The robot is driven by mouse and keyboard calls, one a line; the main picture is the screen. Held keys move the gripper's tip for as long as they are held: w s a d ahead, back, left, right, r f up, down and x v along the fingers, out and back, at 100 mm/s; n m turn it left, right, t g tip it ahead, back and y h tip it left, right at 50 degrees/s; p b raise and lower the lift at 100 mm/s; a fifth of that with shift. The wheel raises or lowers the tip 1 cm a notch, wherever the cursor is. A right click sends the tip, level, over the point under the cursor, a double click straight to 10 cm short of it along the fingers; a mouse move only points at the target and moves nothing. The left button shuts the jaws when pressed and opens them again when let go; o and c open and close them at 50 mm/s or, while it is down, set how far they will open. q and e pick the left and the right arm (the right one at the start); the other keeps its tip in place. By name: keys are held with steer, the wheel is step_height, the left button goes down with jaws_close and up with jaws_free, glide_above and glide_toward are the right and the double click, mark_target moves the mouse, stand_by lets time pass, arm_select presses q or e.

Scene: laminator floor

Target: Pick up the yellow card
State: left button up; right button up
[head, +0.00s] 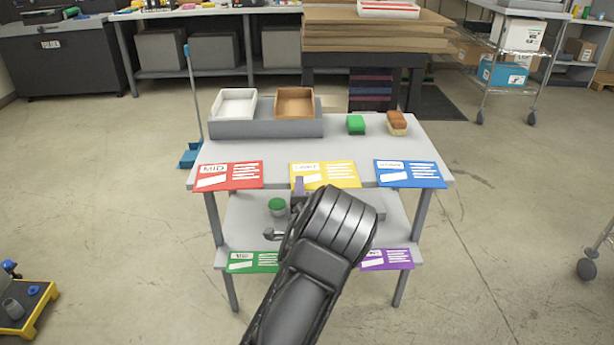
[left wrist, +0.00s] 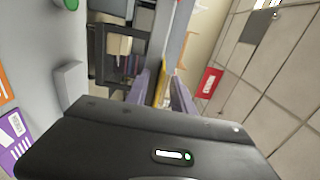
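The yellow card (head: 325,174) hangs at the middle of the table's front edge, between the red and blue cards. My left gripper (head: 299,186) is at its lower left part, with one finger showing in front of the card and the rest hidden by my wrist. In the left wrist view my left gripper (left wrist: 164,92) has its two fingers apart, and a thin edge of the yellow card (left wrist: 168,77) shows in the gap between them. I cannot tell whether a finger touches it. My right gripper is not in view.
The red card (head: 228,176) and blue card (head: 410,174) hang on either side. On the lower shelf are a green card (head: 253,262), a purple card (head: 387,259) and a green-topped cup (head: 277,206). Bins, a green block (head: 356,124) and a brown-topped block (head: 397,122) stand on the table (head: 340,148).

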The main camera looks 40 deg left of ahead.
arm_select(q)
jaws_close()
stand_by(1.4)
